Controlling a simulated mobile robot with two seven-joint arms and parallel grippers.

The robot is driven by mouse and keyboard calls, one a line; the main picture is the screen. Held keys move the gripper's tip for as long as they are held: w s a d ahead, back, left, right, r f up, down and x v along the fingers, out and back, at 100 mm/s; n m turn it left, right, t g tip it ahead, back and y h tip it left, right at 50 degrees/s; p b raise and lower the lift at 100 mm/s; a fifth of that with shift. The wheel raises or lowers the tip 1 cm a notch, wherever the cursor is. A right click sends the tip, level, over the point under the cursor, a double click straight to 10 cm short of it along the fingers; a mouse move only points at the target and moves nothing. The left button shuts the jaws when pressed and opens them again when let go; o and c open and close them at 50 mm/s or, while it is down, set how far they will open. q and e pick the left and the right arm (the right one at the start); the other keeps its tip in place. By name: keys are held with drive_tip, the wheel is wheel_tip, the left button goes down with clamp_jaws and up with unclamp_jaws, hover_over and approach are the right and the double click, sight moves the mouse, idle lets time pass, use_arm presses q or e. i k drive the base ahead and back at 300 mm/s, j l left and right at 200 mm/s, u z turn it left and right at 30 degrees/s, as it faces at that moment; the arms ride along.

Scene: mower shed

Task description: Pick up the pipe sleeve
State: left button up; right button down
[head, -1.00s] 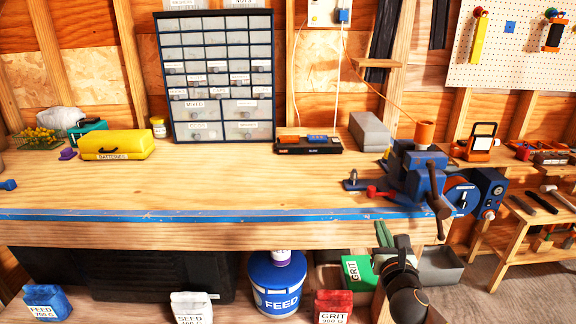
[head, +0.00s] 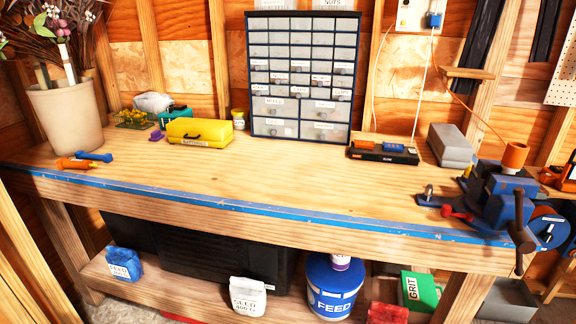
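An orange, open-topped cylinder (head: 515,155), which looks like the pipe sleeve, stands upright at the right end of the workbench. It is at the back of the blue vise (head: 500,200); I cannot tell whether it rests on the vise or behind it. Neither of my grippers is in the head view, so nothing shows of what they hold.
The wooden workbench (head: 300,180) has a clear middle. A yellow case (head: 200,131), drawer cabinet (head: 303,75), black charger strip (head: 383,152) and grey block (head: 451,145) stand along its back. A plant pot (head: 66,118) stands at left. A feed bucket (head: 334,288) is below.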

sight(514, 157)
drive_tip(key=z, duration=1.25)
drive_tip(key=i+l+u, duration=0.15)
drive_tip(key=u, duration=0.35)
drive_tip(key=i+l+u, duration=0.1)
drive_tip(key=l+u, duration=0.15)
drive_tip(key=u, duration=0.2)
drive_tip(key=i+l+u, duration=0.2)
drive_tip(key=l, duration=0.25)
drive_tip(key=l+u, duration=0.15)
drive_tip(key=l, duration=0.3)
